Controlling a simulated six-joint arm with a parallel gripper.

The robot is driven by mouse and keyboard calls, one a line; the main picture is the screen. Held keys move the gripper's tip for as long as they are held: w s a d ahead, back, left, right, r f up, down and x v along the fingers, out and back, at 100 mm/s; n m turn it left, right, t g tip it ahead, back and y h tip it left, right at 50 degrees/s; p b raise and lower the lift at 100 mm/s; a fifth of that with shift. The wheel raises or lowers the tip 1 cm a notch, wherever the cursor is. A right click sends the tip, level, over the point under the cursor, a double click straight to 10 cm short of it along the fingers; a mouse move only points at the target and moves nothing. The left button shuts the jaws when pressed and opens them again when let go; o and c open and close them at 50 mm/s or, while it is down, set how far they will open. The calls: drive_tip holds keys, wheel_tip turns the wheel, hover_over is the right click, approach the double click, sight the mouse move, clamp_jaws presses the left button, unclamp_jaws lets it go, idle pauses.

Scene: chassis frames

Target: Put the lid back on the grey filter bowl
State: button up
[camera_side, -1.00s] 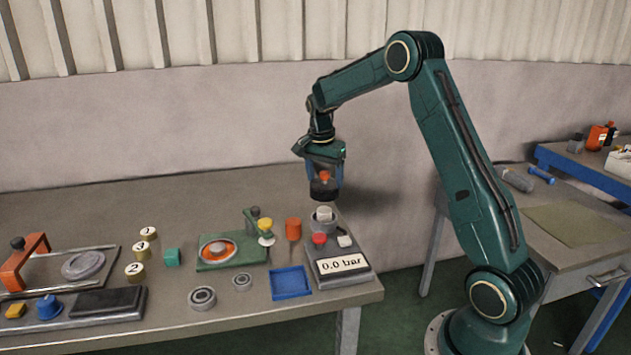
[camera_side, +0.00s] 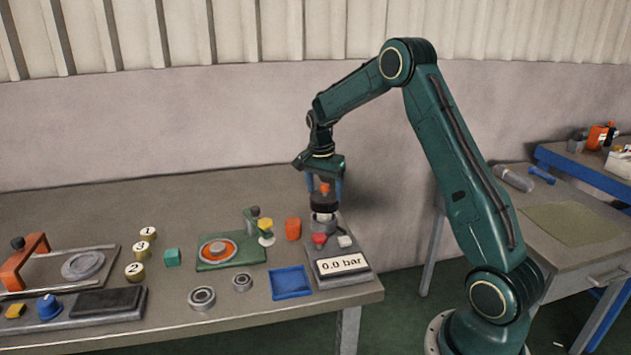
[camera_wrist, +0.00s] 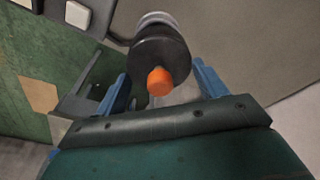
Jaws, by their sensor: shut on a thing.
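My gripper (camera_side: 325,187) is shut on the orange knob of the black lid (camera_side: 324,203). The lid is roughly level, just above the grey filter bowl (camera_side: 323,223) at the back of the gauge unit; whether it touches the rim I cannot tell. In the wrist view the lid (camera_wrist: 160,52) is a dark disc with its orange knob between my blue fingers. Part of the pale bowl (camera_wrist: 157,19) shows past the lid's far edge; the rest is hidden.
The gauge unit (camera_side: 343,281) reads 0.0 bar and has a red button (camera_side: 319,239) and a white switch (camera_side: 344,242) close to the bowl.

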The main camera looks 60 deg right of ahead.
drive_tip(key=shift+f, duration=1.3)
drive_tip(key=shift+f, duration=0.2)
idle(1.3)
drive_tip(key=o, duration=1.1)
drive_tip(key=shift+o, duration=0.2)
drive_tip(key=shift+r, duration=0.2)
drive_tip(key=shift+r, duration=3.3)
